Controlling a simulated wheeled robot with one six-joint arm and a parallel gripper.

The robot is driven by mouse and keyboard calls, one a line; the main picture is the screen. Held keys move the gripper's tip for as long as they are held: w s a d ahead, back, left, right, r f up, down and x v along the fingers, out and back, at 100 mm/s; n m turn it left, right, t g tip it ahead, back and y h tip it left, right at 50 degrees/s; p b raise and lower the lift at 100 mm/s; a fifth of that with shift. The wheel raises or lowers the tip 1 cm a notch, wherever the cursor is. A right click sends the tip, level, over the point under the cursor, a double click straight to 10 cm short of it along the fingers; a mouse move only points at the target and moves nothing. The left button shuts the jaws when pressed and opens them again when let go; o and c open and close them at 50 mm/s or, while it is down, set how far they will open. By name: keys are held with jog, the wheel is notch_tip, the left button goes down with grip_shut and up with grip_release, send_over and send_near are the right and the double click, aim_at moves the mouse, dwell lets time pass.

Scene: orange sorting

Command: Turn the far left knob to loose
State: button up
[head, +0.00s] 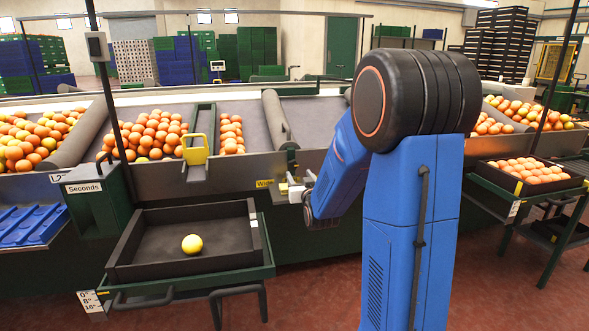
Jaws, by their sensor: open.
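My gripper (288,188) is small in the head view, at the front face of the sorting line. It is open, with its pale fingers just right of a yellow label reading "Wide" (264,183). I cannot make out a knob between or behind the fingers; the fingers and arm may hide it. No label reading "loose" can be read. Further left, a yellow handle (196,150) stands at the front of a lane divider, apart from my gripper.
A dark tray (150,215) holding one yellow fruit (192,244) stands low in front of the line. The green box (97,205) bears a "Seconds" label. Oranges (155,135) lie in the lanes. A crate of oranges (490,170) stands right. Red floor is clear in front.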

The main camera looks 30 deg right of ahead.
aim_at(294, 166)
jog(key=x, duration=0.8)
jog(key=shift+w+d, duration=0.1)
jog(key=shift+w, duration=0.15)
jog(key=c, duration=1)
